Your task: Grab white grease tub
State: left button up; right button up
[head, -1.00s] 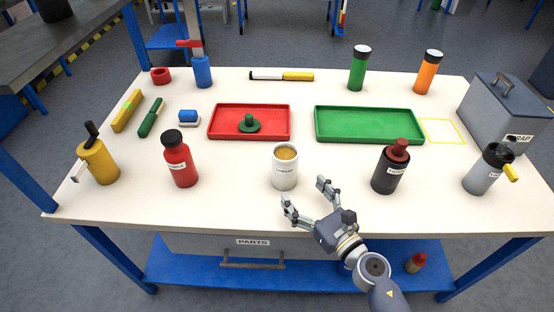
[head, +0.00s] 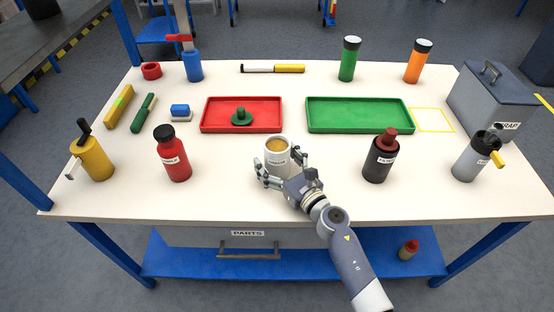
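The white grease tub (head: 279,160), with a tan top and a label, stands upright near the front middle of the table. My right gripper (head: 280,169) is at the tub from the front right. Its fingers are spread to either side of the tub, one at the left and one at the right. The fingers look open about as wide as before, and I cannot tell whether they touch the tub. The lower front of the tub is partly hidden by the gripper. My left gripper is not in view.
A red bottle (head: 172,155) stands left of the tub and a black bottle (head: 381,158) stands right of it. Behind are a red tray (head: 215,117) with a green knobbed piece and an empty green tray (head: 360,115). The white table (head: 330,195) is clear around the tub.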

jog(key=c, duration=1.3)
jog(key=shift+c, duration=0.2)
jog(key=shift+r, duration=0.15)
